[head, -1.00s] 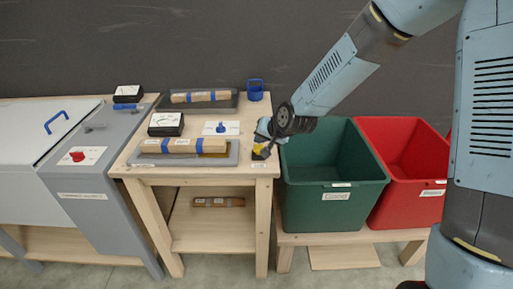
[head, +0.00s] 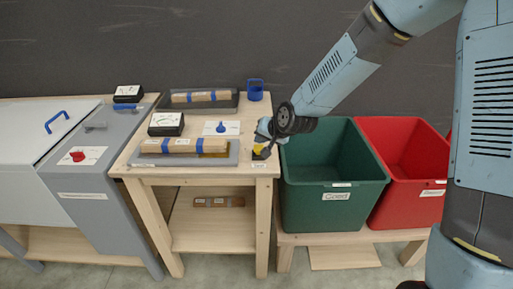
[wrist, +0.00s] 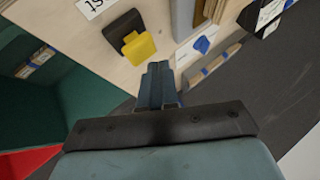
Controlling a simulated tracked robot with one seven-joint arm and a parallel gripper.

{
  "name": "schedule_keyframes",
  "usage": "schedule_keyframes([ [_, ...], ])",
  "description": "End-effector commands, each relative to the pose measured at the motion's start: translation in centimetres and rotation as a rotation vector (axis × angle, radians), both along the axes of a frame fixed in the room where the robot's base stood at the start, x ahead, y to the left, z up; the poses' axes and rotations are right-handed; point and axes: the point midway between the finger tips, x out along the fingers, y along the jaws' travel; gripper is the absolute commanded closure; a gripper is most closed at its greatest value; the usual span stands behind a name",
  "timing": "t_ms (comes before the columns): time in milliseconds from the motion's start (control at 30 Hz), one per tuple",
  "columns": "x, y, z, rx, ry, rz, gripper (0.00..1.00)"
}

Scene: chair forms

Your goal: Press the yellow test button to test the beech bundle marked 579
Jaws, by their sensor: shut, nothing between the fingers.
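The yellow test button (head: 258,148) sits on a black base at the front right corner of the wooden bench; the wrist view shows the button (wrist: 140,48) clearly. My gripper (head: 267,141) is at the button, its fingers shut and empty. In the wrist view the fingertips (wrist: 158,68) appear just beside the button; contact cannot be told. A wooden bundle with blue bands (head: 180,146) lies on the grey front tray (head: 147,160). A second bundle (head: 200,96) lies on the rear tray, and a third (head: 218,202) on the lower shelf. Their numbers are too small to read.
A meter (head: 166,124) stands behind the front tray, beside a blue knob (head: 221,128) on a white plate. A blue cup-like holder (head: 255,90) stands at the back. A green bin (head: 335,205) and red bin (head: 410,205) stand right. A grey cabinet with a red knob (head: 78,157) stands left.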

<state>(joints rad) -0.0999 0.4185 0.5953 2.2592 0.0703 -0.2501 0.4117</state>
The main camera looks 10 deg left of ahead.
Motion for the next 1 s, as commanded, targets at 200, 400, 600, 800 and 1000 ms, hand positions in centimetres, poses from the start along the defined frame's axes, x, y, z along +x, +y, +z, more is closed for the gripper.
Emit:
schedule_keyframes([
  [200, 0.0, 0.0, 0.0, 0.0, 0.0, 0.0, 1.0],
  [400, 0.0, 0.0, 0.0, 0.0, 0.0, 0.0, 1.0],
  [600, 0.0, 0.0, 0.0, 0.0, 0.0, 0.0, 1.0],
  [800, 0.01, 0.01, -0.15, 0.0, 0.0, 0.0, 1.0],
  [1000, 0.05, 0.02, -0.7, 0.0, 0.001, 0.001, 1.0],
])
